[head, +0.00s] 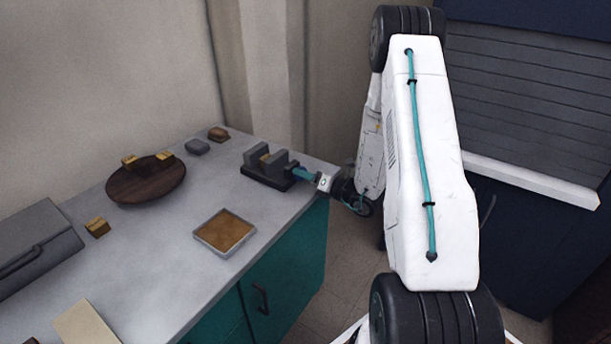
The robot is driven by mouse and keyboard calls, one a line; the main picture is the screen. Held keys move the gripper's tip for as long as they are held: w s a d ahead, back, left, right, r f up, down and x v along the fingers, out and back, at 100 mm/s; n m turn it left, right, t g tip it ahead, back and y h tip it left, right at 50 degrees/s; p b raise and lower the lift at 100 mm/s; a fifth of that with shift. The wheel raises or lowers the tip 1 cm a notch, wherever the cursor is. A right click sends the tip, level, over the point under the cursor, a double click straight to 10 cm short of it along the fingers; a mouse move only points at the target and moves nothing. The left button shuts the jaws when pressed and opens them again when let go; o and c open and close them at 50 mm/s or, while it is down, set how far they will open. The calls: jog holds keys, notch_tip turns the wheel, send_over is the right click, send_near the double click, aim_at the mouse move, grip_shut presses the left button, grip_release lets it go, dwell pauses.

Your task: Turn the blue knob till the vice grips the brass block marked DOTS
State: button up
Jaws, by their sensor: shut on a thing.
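The dark grey vice (268,181) stands on the grey worktop near its right edge. A brass block (264,158) sits between its upright jaws; its marking is too small to read, and I cannot tell whether both jaws touch it. My gripper (303,174) reaches in from the right and is shut at the vice's right end, on the knob. The knob itself is mostly hidden by the fingers, and its blue colour cannot be told from the teal there. Other brass blocks sit on a round wooden board (146,190), and another brass block (97,227) lies on the worktop.
A shallow tray (225,232) with a brown inside lies in front of the vice. A small grey object (197,147) and a brown block (218,133) lie behind. A grey case (35,245) is at the left. Teal cabinets (285,265) stand below the worktop.

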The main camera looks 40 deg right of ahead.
dwell(0.3)
jog(key=o, duration=1)
jog(key=shift+d, duration=0.1)
jog(key=v, duration=0.7)
jog(key=shift+s, duration=0.4)
jog(key=shift+d, duration=0.1)
